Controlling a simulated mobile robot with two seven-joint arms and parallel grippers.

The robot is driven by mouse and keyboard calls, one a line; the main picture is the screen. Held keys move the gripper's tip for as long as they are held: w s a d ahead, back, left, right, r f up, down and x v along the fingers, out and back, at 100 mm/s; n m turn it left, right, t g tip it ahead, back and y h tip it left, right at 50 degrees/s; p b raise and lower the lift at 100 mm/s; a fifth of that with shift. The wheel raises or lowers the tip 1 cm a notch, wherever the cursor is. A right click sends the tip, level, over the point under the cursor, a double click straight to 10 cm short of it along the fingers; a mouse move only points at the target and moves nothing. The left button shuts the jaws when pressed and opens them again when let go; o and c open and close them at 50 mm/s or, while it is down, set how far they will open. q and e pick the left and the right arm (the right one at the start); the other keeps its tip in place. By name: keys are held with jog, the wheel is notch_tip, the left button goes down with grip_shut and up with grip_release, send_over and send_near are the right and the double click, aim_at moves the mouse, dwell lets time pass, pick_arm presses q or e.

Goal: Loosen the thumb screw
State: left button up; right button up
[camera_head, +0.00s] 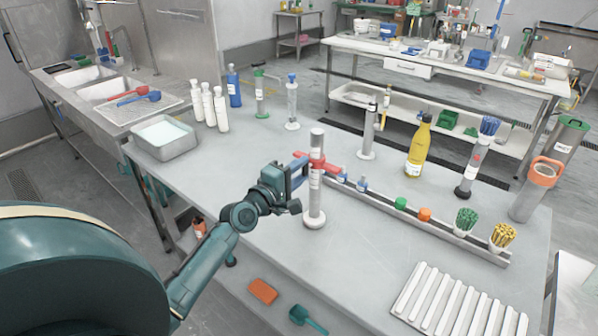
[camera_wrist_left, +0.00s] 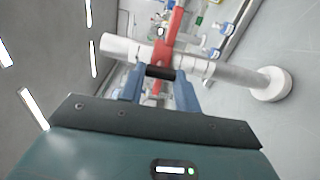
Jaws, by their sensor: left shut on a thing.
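A white post (camera_head: 315,200) on a round base stands upright on the table, with a red cross-shaped clamp (camera_head: 318,162) around its upper part. The post (camera_wrist_left: 225,72) and red clamp (camera_wrist_left: 170,38) also show in the left wrist view. My left gripper (camera_head: 301,171) is at the clamp's left side. In the left wrist view its blue fingers (camera_wrist_left: 160,78) are shut on a short black cylinder, which looks like the thumb screw (camera_wrist_left: 160,72), in front of the post. In the head view the screw is hidden by the gripper. My right gripper is not in view.
A metal basin (camera_head: 162,138) and white bottles are at the left. A ribbed white tray (camera_head: 455,305) lies front right.

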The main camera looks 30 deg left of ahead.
pick_arm(q)
jog(key=o, duration=1)
jog(key=s+b, duration=0.2)
jog(key=s, duration=1.1)
jog(key=shift+a, duration=0.45)
jog(key=s+d+f+m+g+h, duration=0.1)
jog(key=s+d+f+m+g, duration=0.3)
jog(key=d+f+m, duration=0.6)
jog(key=s+d+f+m+g, duration=0.3)
jog(key=s+d+f+m, duration=0.6)
jog(key=f, duration=0.5)
jog(key=d+m, duration=0.1)
jog(key=d, duration=0.1)
jog(key=shift+d+g+h, duration=0.35)
jog(key=shift+g+h, duration=0.05)
